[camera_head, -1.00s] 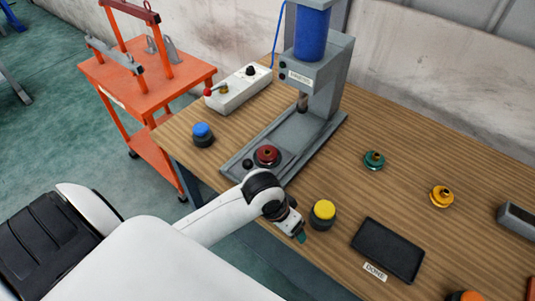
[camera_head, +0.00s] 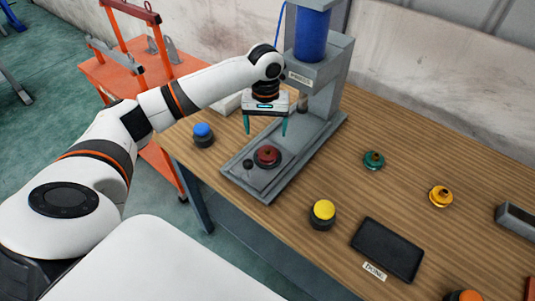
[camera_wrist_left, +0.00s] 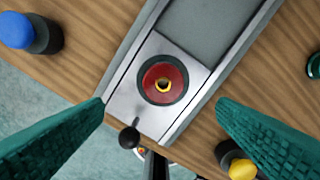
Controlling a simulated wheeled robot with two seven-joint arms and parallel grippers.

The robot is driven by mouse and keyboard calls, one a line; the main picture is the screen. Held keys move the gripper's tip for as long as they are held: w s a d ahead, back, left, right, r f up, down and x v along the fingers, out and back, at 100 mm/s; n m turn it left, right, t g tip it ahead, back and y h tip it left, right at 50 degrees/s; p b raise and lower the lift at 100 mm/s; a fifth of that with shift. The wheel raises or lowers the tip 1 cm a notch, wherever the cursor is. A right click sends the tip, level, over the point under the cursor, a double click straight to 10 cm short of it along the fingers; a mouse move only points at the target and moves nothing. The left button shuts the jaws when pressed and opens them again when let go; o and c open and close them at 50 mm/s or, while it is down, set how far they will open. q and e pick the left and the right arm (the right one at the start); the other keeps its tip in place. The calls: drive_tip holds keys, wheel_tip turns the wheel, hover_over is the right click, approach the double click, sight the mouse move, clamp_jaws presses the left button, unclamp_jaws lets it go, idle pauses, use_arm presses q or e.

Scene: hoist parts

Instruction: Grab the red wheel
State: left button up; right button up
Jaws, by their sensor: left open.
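The red wheel (camera_head: 267,155) sits on the grey base plate of the press, near its front end. My left gripper (camera_head: 265,130) is open and empty, pointing down above the press base. Its two green fingers stand apart in the left wrist view (camera_wrist_left: 162,115), with the red wheel between and beyond them, not touched. My right gripper does not show.
The press (camera_head: 325,85) rises behind the wheel. A small black knob (camera_head: 248,163) is beside the wheel. Blue-topped (camera_head: 203,134) and yellow-topped (camera_head: 323,213) pieces stand left and right. A green wheel (camera_head: 373,160), yellow wheel (camera_head: 441,196) and black tray (camera_head: 388,250) lie further right.

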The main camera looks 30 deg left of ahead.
use_arm(q)
hover_over(268, 151)
drive_tip(key=f, duration=0.4)
drive_tip(key=shift+s+f+p, duration=0.25)
drive_tip(key=shift+s+p, duration=0.05)
drive_tip(key=shift+s, duration=0.1)
drive_tip(key=shift+w+f+p, duration=0.15)
drive_tip(key=shift+f+p, duration=0.2)
drive_tip(key=shift+f, duration=1)
drive_tip(key=shift+w+f+p, duration=0.15)
drive_tip(key=shift+f+p, duration=0.15)
drive_tip(key=shift+f, duration=1)
drive_tip(key=shift+w+r, duration=0.1)
drive_tip(key=c, duration=1.5)
